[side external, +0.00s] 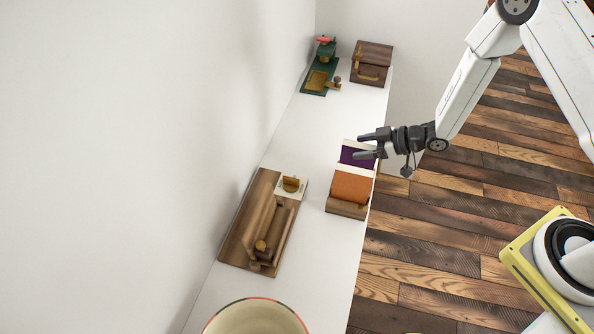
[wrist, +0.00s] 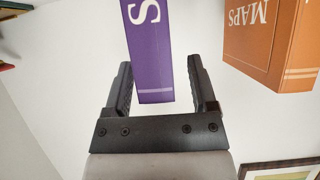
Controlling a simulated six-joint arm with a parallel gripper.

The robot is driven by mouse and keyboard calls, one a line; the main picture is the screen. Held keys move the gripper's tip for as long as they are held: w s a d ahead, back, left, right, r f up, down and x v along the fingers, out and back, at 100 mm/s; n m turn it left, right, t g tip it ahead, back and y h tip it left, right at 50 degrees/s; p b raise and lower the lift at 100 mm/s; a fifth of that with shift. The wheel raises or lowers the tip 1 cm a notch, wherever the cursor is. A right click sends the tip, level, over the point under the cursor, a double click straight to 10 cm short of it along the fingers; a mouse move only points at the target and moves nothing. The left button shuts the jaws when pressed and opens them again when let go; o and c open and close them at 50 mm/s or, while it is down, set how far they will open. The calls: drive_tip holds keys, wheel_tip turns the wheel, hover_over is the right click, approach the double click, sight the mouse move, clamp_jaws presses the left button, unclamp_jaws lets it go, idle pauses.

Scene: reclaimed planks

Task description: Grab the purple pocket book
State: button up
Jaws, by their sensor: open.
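The purple pocket book (side external: 352,156) stands on the white shelf, behind an orange book in the side view. In the wrist view the purple book (wrist: 150,55) shows its spine with a white letter "S", and its lower end lies between the two fingers as seen there. My gripper (side external: 359,146) is open, with its fingertips at the purple book in the side view. In the wrist view my gripper (wrist: 160,75) has one finger on each side of the book, with a gap visible on both sides. Whether either finger touches it I cannot tell.
The orange book (side external: 351,187), marked "MAPS" in the wrist view (wrist: 268,40), stands close beside the purple one in a wooden holder (side external: 346,208). A wooden board (side external: 240,225), a wooden box (side external: 371,62), a green grinder-like object (side external: 322,65) and a round bowl (side external: 255,316) occupy the white shelf (side external: 300,135).

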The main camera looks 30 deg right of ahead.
clamp_jaws()
idle(0.3)
idle(1.3)
